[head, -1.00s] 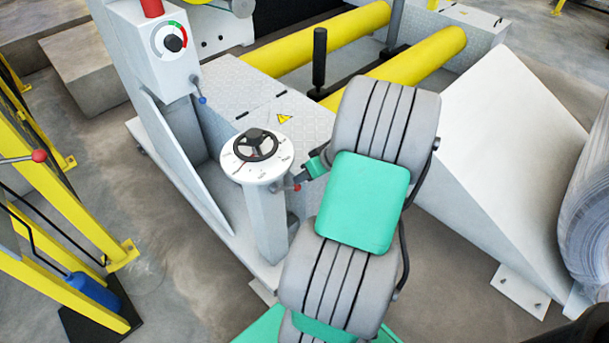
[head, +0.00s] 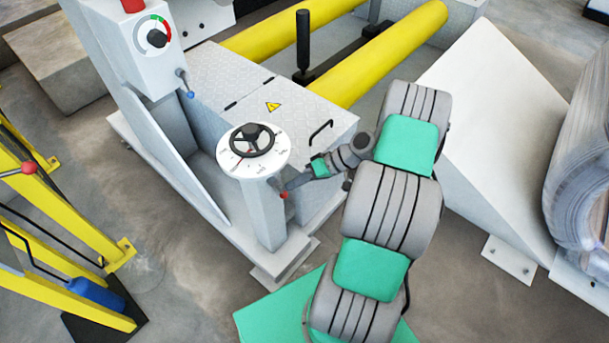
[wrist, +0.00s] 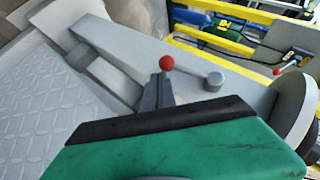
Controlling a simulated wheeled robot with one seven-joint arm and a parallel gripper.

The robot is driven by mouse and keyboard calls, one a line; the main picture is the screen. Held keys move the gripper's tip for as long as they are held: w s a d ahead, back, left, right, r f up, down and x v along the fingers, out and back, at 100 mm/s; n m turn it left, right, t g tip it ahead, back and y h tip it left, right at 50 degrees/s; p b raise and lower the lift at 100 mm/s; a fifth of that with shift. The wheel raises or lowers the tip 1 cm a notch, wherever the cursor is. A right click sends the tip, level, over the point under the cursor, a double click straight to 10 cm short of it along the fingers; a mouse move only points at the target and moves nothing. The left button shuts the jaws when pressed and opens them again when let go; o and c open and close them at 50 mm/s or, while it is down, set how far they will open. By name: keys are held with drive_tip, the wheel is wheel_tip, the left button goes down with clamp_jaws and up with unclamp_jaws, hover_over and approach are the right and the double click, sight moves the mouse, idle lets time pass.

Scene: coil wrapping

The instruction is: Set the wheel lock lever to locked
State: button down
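The lever's red knob (head: 284,194) shows just under the right edge of the white round dial with a black handwheel (head: 252,140), on a grey pedestal. In the wrist view the red knob (wrist: 166,63) stands just beyond dark grey fingers. My gripper (head: 291,185) reaches in from the right, its tip at the knob. In the wrist view my gripper (wrist: 157,90) shows its fingers close together below the knob. Whether they grip the lever or only touch it is hidden. The dial's markings are too small to read.
A grey control box (head: 150,50) with a blue-knobbed lever (head: 187,85) stands left of the pedestal. Yellow rollers (head: 385,55) lie behind. A yellow frame (head: 60,220) with another red knob is at far left. A white ramp (head: 490,130) stands on the right.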

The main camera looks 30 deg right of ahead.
drive_tip(key=shift+s+a+f, duration=0.35)
drive_tip(key=shift+a+f, duration=0.45)
idle(0.4)
